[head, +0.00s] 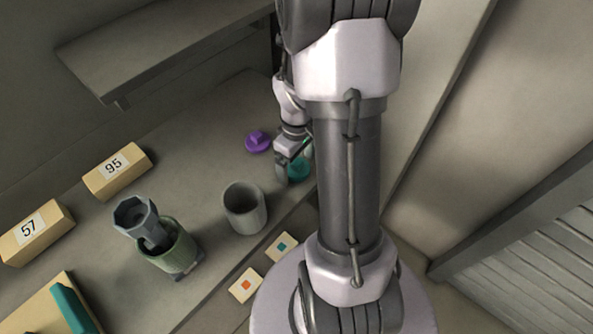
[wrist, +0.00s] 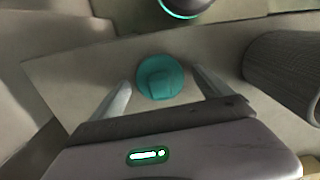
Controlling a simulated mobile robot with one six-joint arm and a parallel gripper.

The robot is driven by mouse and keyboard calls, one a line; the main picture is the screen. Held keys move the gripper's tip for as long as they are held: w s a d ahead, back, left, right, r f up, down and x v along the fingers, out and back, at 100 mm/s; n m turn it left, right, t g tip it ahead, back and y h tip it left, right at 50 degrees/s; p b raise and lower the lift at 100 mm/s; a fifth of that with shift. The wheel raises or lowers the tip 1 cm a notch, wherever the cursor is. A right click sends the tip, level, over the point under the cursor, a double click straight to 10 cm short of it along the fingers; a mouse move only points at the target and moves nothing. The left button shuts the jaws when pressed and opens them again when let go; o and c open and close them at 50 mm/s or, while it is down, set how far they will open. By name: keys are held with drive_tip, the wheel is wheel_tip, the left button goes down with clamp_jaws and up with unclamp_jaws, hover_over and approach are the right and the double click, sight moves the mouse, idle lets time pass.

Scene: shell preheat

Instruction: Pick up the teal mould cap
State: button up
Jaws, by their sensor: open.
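The teal mould cap (wrist: 159,78) is a round disc with a raised block on top. It sits on the worktop between my gripper's fingertips (wrist: 160,88) in the wrist view, with a gap on each side. The fingers are open and nothing is held. In the head view the teal cap (head: 299,169) is partly hidden by my gripper (head: 294,168) and arm, near the worktop's front edge. Whether the fingertips are level with the cap I cannot tell.
A purple cap (head: 257,141) lies just left of my gripper. A grey cup (head: 245,207) stands nearer the front. A green holder (head: 171,250) bears a grey tool (head: 142,221). Boxes marked 95 (head: 117,171) and 57 (head: 37,232) stand behind. A shelf (head: 160,50) hangs above.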

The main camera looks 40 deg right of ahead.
drive_tip(key=shift+f, duration=0.1)
drive_tip(key=c, duration=1.5)
drive_tip(key=shift+o, duration=0.2)
